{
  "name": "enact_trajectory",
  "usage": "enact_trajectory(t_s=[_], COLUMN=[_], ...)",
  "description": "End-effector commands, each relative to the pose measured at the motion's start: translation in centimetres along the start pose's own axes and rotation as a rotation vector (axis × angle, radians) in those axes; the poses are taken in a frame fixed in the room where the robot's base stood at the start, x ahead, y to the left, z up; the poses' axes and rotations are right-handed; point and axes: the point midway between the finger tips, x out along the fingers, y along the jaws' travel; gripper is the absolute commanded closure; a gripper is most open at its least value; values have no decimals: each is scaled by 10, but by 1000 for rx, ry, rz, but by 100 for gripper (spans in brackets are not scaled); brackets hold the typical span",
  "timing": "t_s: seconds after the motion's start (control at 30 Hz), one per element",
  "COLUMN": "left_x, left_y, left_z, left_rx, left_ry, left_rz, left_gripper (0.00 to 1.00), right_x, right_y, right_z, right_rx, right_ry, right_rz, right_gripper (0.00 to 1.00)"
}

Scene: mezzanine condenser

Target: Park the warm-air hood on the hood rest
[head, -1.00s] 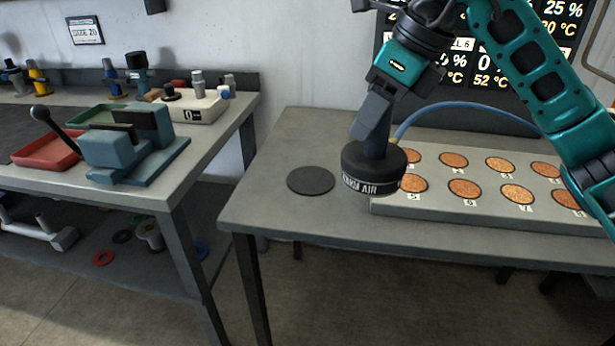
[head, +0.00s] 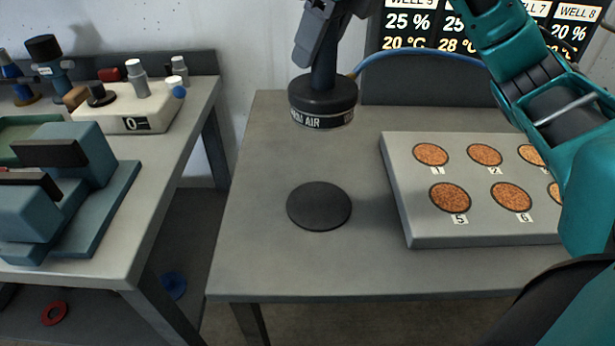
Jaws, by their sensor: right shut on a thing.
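The warm-air hood (head: 322,101) is a dark round cup with a white "WARM AIR" band and a stem on top. It is held upright in the air behind and above the hood rest. A blue hose runs from it to the right. The hood rest (head: 319,206) is a flat dark disc on the grey table, bare and fully visible. My right gripper (head: 326,48) is shut on the hood's stem; its upper part is cut off by the top edge of the picture. My left gripper is not in view.
A grey block with numbered wells (head: 408,198) stands right of the hood rest, with clear table between. A display board (head: 430,30) is behind. Another bench at left holds a blue-grey clamp device (head: 105,205) and a white box (head: 120,118). A gap separates the benches.

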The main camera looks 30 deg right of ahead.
Motion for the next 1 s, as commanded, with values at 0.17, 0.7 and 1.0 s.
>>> enact_trajectory(t_s=[0.17,0.7,1.0], left_x=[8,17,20], left_y=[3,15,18], left_z=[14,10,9], left_rx=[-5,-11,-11], left_ry=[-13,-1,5], left_rz=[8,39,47], left_gripper=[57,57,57], right_x=[38,142,173], right_y=[0,0,0], right_z=[-16,-59,-72], right_rx=[1,0,0], right_ry=[4,-1,1], right_rz=[2,0,1], right_gripper=[100,100,100])
